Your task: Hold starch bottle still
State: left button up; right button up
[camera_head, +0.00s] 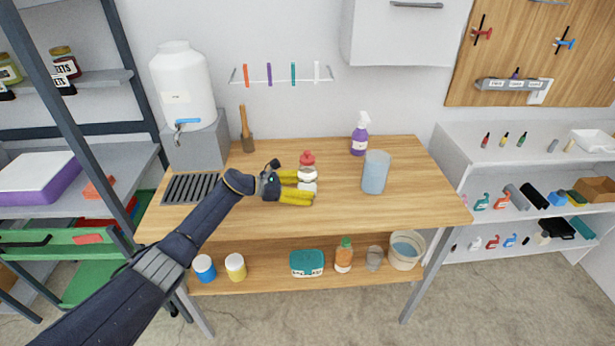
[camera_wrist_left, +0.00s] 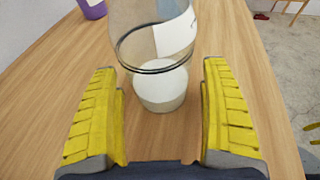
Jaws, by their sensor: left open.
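The starch bottle (camera_head: 307,171) looks to be the one with a red top and a white lower part, standing upright on the wooden table. In the left wrist view its white lower part (camera_wrist_left: 160,91) shows below a clear section with a dark ring; the red top is not seen there. My left gripper (camera_head: 313,187) is open, its yellow fingers on either side of the bottle, with a gap on each side in the wrist view (camera_wrist_left: 162,95). My right gripper is not in view.
A clear bluish pitcher (camera_head: 375,173) stands to the right of the bottle. A purple spray bottle (camera_head: 360,136) and a wooden-handled tool (camera_head: 246,130) stand at the back. A white dispenser (camera_head: 183,85) is at the left. The table's right front (camera_head: 425,205) is clear.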

pick_arm(q)
jog(key=c, duration=0.9)
jog(key=shift+o, duration=0.2)
dwell(0.8)
